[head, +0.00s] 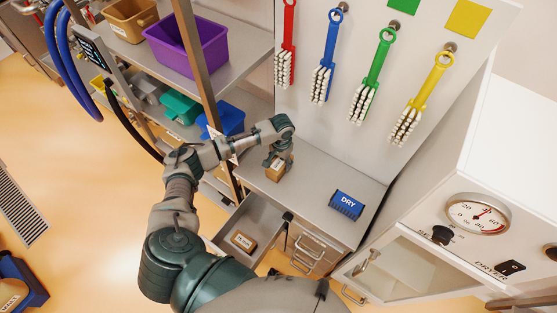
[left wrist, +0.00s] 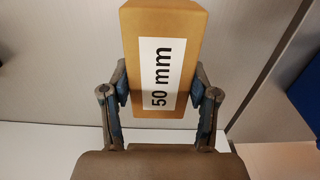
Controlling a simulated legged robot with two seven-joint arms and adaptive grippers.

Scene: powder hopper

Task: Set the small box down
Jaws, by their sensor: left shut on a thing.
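The small box (head: 276,171) is brown and sits at the end of my left arm, over the grey counter (head: 313,190). In the left wrist view the small box (left wrist: 178,20) carries a white label reading "50 mm". My left gripper (head: 280,163) is shut on it, with one finger on each side. The gripper also shows in the left wrist view (left wrist: 160,88). I cannot tell whether the box's underside touches the counter. My right gripper is not in view.
A blue "DRY" block (head: 346,205) stands on the counter to the right. Below, an open drawer (head: 262,222) holds another labelled brown box (head: 243,241). Several brushes hang on the wall behind. The dryer (head: 480,225) bounds the right side. Counter between box and block is clear.

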